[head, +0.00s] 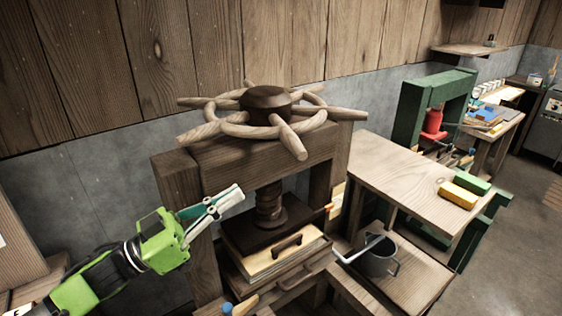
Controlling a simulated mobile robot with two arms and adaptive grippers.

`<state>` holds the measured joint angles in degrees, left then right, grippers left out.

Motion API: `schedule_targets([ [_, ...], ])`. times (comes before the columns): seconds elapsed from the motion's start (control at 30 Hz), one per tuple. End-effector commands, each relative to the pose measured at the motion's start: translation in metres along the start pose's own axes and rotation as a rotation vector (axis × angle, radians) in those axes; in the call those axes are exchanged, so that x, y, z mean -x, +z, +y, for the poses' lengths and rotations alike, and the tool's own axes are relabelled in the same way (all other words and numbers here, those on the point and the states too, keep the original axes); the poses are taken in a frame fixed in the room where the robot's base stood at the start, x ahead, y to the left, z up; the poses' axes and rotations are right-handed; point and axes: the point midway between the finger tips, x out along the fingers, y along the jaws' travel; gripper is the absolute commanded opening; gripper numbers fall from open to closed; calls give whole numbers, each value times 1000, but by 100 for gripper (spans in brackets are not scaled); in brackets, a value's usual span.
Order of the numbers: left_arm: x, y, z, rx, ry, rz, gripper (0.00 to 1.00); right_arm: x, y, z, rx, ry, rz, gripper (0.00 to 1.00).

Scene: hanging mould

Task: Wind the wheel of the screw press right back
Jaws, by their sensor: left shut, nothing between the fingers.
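The screw press has a heavy wooden frame (180,185) and stands in the middle. Its wooden wheel (232,128), with several spoke handles and a dark hub, lies flat above the top beam. The dark threaded screw (270,207) runs down below the beam to a dark plate with a handle (287,246) on a pale stack. My left gripper (238,193) is shut and empty. It is in front of the press's left post, below the wheel and apart from it. My right gripper is not in view.
A wooden side table (400,180) at the right bears a yellow block (457,195) and a green block (471,183). A green press frame (412,115) stands behind. Open floor lies at far right.

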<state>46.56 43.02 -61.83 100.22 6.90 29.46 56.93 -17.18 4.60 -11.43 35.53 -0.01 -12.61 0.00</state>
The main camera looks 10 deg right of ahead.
Motion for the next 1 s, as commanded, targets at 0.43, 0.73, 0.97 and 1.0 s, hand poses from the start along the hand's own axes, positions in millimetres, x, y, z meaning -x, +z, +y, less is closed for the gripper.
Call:
schedule_targets([
  [0.43, -94, -5, 0, 1, 0, 1, 0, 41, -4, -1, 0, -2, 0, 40],
  [0.73, -117, -1, 0, -2, -1, -1, 0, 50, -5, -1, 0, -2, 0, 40],
  [0.97, -117, 0, 0, -2, -2, -1, 0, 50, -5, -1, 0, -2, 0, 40],
  [1.0, -117, 0, 0, -2, -2, -1, 0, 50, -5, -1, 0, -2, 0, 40],
])
